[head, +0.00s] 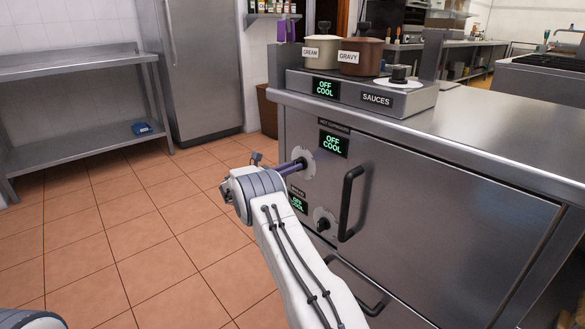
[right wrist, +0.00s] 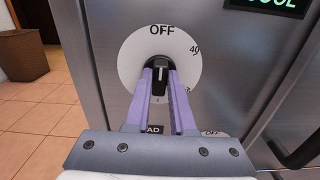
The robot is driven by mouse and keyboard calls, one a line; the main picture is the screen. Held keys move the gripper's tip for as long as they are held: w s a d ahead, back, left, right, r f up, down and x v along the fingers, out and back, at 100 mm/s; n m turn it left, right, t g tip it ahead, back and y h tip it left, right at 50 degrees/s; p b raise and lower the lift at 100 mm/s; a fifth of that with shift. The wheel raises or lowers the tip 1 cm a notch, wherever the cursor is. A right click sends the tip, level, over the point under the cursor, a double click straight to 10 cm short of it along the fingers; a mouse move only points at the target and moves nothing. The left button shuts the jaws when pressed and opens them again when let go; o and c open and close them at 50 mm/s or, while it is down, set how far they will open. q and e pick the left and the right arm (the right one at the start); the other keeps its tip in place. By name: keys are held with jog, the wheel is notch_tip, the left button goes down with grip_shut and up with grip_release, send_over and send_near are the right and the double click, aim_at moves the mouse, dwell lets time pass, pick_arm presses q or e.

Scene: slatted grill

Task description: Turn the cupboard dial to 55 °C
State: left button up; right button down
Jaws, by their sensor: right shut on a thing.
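The hot cupboard's dial is a black knob on a white round plate (right wrist: 130,62) in the right wrist view, with OFF at the top and 40 at the upper right. The knob (right wrist: 160,64) stands upright, its white mark toward OFF. My right gripper (right wrist: 160,78) is shut on the knob with its two purple fingers on either side. The head view shows the plate (head: 308,160) behind the finger tips. The cupboard display (head: 333,144) reads OFF COOL in green. A small part of my left arm shows at the lower left; its gripper is out of view.
A black door handle (head: 349,203) stands out right of the dial. A second dial (head: 324,224) and display (head: 298,201) sit below. The sauces unit (head: 392,98) with two pots is on the counter above. Open tiled floor lies left.

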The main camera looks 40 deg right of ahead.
jog(key=shift+m, duration=0.3)
jog(key=shift+s+a+f+m+b, duration=0.1)
jog(key=shift+f+m+b, duration=0.05)
jog(key=shift+m+b, duration=3.65)
jog(key=shift+d+f+m+b, duration=0.1)
jog(key=shift+f+m+b, duration=0.05)
jog(key=shift+m+b, duration=3.6)
jog(key=shift+s+a+f+m+b, duration=0.1)
jog(key=shift+f+m+b, duration=0.05)
jog(key=shift+m+b, duration=3.6)
jog(key=c, duration=0.8)
grip_release()
jog(key=shift+o, duration=0.2)
jog(key=shift+r, duration=0.1)
